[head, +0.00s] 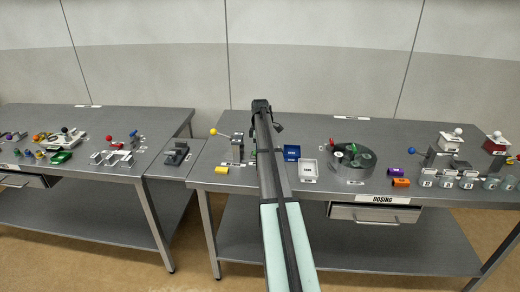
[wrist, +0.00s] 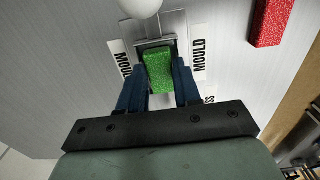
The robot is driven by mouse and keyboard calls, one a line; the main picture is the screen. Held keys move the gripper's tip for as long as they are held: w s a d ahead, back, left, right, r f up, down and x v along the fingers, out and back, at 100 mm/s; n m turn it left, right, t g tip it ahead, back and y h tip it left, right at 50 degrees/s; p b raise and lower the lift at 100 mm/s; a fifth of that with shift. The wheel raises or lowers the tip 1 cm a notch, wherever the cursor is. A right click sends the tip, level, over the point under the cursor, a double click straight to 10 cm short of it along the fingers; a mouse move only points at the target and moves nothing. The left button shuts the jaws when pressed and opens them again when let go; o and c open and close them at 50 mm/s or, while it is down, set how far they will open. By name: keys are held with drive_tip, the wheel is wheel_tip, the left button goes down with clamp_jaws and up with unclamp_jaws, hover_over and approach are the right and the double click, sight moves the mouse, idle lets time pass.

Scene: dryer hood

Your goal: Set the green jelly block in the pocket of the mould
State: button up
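The green jelly block (wrist: 159,72) is a speckled green block in the wrist view. It sits between my gripper's two dark blue fingers, which appear to touch its sides. My gripper (wrist: 160,74) is over the mould (wrist: 171,22), a grey metal piece flanked by two MOULD labels. The block's far end lies at the mould's raised bracket. I cannot tell whether its underside rests on the pocket floor. In the head view my arm covers the mould, the block and the fingertips.
A white ball knob (wrist: 140,6) stands just beyond the mould. A red speckled block (wrist: 270,20) lies to the right.

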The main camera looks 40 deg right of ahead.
drive_tip(key=o, duration=0.3)
drive_tip(key=shift+s+a+f, duration=0.1)
drive_tip(key=shift+a+f, duration=0.05)
drive_tip(key=shift+o, duration=0.2)
wheel_tip(320, 180, up, 13)
drive_tip(key=shift+r, duration=0.2)
idle(0.4)
